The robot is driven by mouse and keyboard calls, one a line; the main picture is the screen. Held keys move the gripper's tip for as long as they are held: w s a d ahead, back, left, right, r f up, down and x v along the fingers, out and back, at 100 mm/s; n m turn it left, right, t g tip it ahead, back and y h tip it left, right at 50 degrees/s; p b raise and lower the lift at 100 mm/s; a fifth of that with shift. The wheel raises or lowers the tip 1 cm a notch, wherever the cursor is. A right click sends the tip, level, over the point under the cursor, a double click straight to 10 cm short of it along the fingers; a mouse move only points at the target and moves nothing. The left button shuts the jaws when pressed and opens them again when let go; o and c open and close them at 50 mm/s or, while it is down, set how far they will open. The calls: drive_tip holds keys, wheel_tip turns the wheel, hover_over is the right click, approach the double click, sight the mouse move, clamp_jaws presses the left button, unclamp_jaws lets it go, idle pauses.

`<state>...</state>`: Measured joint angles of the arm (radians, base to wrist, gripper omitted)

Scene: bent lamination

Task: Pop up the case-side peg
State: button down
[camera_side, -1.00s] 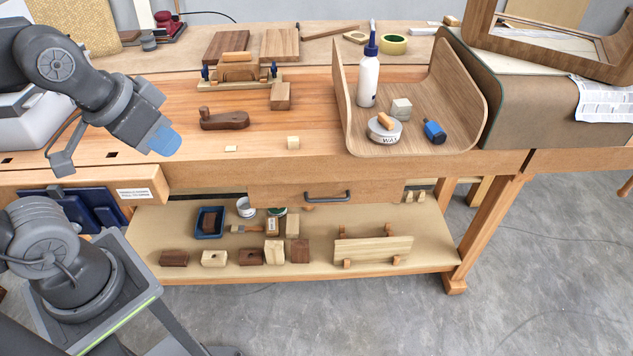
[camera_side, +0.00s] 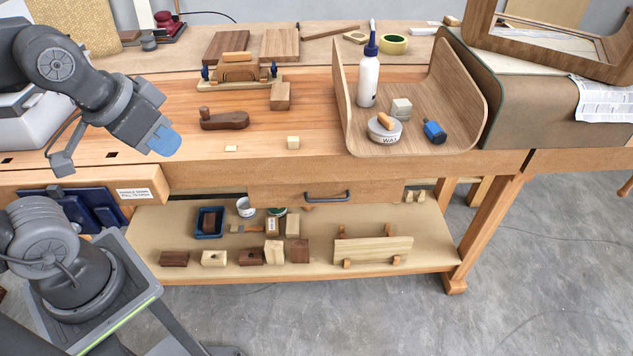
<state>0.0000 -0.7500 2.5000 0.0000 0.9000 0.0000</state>
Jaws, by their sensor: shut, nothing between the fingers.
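My gripper (camera_side: 166,141), with blue fingertips, is shut and empty above the left part of the bench top. Two pale wooden pegs show near the front edge of the bench. One peg (camera_side: 293,142) stands up as a small block, on the side nearer the curved bent-wood case (camera_side: 465,100). The other peg (camera_side: 231,149) looks like a thin pale square, almost level with the top. Both pegs are to the right of my gripper and apart from it.
A dark wooden hand plane (camera_side: 224,120) lies behind the pegs. A white glue bottle (camera_side: 368,78), a wax tin (camera_side: 384,130) and a blue bottle (camera_side: 434,132) stand in the case. Dark slots (camera_side: 111,155) show at the left. The bench around the pegs is clear.

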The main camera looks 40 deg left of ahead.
idle(0.8)
drive_tip(key=w+a+f+t+y, duration=0.1)
drive_tip(key=w+a+y, duration=0.3)
drive_tip(key=a, duration=0.5)
drive_tip(key=w+a+f+t+y, duration=0.1)
drive_tip(key=w+a+t+y, duration=0.15)
drive_tip(key=w+a, duration=0.5)
drive_tip(key=s+a+f+m+h, duration=0.2)
drive_tip(key=a+f+m+h, duration=0.1)
drive_tip(key=a+f, duration=0.6)
drive_tip(key=a+m, duration=0.1)
drive_tip(key=a, duration=0.2)
drive_tip(key=shift+a+m, duration=0.35)
drive_tip(key=shift+m, duration=0.05)
drive_tip(key=shift+g, duration=0.25)
drive_tip(key=shift+f, duration=4.3)
drive_tip(key=shift+f, duration=0.1)
